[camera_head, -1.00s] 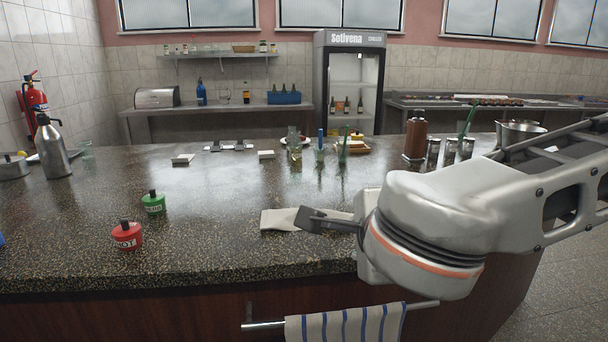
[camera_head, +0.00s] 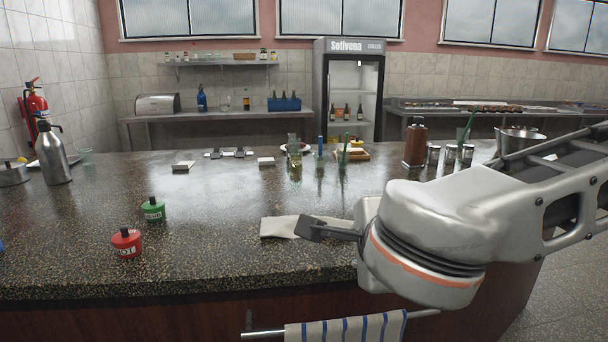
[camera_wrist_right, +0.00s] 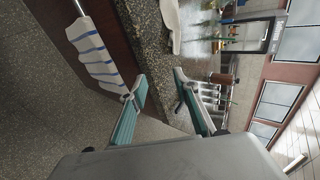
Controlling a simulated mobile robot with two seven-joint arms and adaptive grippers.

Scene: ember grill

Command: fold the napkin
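The napkin (camera_head: 279,227) is a pale beige cloth lying on the dark speckled counter near its front edge. In the head view my right gripper (camera_head: 308,227) overlaps it and hides its middle and right part. In the right wrist view the napkin (camera_wrist_right: 172,22) lies beyond the fingertips. There my right gripper (camera_wrist_right: 161,76) has its two teal-padded fingers spread apart, with no cloth visible between them. I cannot tell whether a finger touches the napkin. My left gripper is in neither view.
A red pot (camera_head: 127,243) and a green pot (camera_head: 153,210) stand left of the napkin. A striped towel (camera_head: 345,328) hangs on a rail below the counter front. Glasses (camera_head: 295,168) and a brown bottle (camera_head: 415,145) stand farther back. The counter between the pots and napkin is clear.

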